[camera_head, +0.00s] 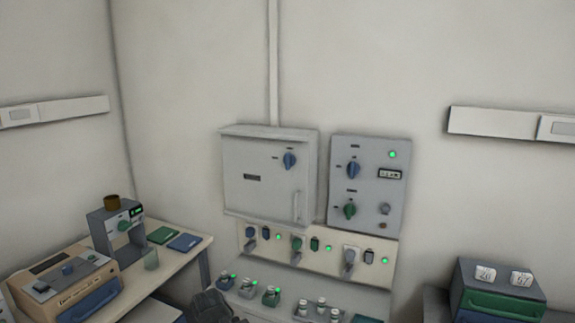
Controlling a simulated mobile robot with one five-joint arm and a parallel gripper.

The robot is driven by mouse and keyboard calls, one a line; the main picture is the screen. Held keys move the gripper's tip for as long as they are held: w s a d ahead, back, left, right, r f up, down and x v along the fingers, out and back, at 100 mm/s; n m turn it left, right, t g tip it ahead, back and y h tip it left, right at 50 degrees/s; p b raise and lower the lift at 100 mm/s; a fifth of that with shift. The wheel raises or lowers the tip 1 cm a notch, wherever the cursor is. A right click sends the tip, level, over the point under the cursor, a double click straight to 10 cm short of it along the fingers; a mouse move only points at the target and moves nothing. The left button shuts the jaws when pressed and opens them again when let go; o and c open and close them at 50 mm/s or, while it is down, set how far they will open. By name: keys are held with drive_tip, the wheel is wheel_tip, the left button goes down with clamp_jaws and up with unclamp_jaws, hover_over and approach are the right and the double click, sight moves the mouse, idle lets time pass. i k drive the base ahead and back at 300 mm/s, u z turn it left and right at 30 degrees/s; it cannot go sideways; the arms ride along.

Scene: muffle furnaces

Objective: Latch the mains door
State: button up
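The mains door (262,185) is the flat grey front of the left wall cabinet. It looks closed or nearly so; I cannot tell whether it is latched. A blue rotary knob (289,160) sits at its upper right, and a slim upright handle (296,206) is at its lower right. A small dark label is on its middle. A dark blocky shape at the bottom edge seems to be my gripper (212,306), below and apart from the door. Its fingertips cannot be made out, and nothing shows held in it.
A control panel (367,183) with knobs and a green lamp is right of the cabinet. Below is a socket strip (318,252) with plugs and switches. Several small jars stand beneath. A table (178,262) with instruments is left; a green-drawer box (500,290) is right.

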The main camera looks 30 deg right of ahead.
sight(289, 160)
drive_tip(key=k, duration=0.5)
drive_tip(key=u, duration=0.3)
drive_tip(key=i, duration=1.2)
drive_tip(key=u, duration=0.7)
drive_tip(key=k, duration=0.8)
drive_tip(key=u, duration=0.1)
drive_tip(key=i, duration=0.95)
drive_tip(key=z, duration=0.05)
